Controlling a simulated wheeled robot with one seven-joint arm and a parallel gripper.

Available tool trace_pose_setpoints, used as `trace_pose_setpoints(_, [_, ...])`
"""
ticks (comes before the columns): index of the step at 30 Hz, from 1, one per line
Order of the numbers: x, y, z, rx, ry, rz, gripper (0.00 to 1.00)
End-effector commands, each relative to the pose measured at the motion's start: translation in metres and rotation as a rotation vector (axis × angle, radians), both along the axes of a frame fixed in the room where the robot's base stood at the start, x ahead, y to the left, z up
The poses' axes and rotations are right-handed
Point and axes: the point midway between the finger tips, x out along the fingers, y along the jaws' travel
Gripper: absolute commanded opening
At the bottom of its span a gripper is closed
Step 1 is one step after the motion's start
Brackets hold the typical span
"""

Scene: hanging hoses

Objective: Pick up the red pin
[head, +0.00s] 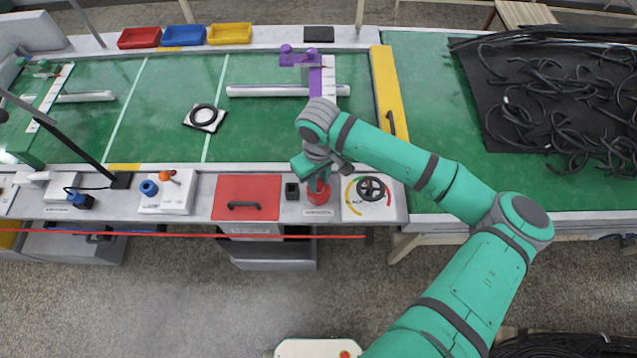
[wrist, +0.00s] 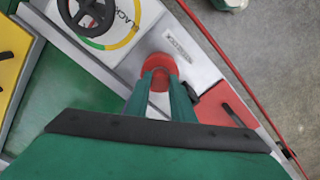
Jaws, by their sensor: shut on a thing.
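The red pin (head: 318,196) stands at the front rail of the bench, with a round red base or collar at its foot. In the wrist view the red pin (wrist: 160,82) shows between the two green fingers, with a red ring around it. My gripper (head: 321,182) points down over it from above. In the wrist view my gripper (wrist: 161,92) is shut on the pin. The fingers hide part of the pin in the head view. I cannot tell whether the pin is clear of its seat.
A black handwheel (head: 371,189) on a white dial plate is close on the right. A small black block (head: 292,191) and a red panel with a handle (head: 246,197) are on the left. A red bar (head: 180,235) runs along the front. Black hoses (head: 560,100) lie far right.

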Motion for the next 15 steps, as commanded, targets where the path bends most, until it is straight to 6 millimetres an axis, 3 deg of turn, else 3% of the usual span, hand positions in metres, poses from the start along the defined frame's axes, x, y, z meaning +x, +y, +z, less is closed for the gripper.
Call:
trace_pose_setpoints(5, [0.0,0.0,0.01,0.001,-0.002,0.0,0.0])
trace_pose_setpoints(15, [0.001,0.001,0.071,0.001,-0.003,0.001,0.0])
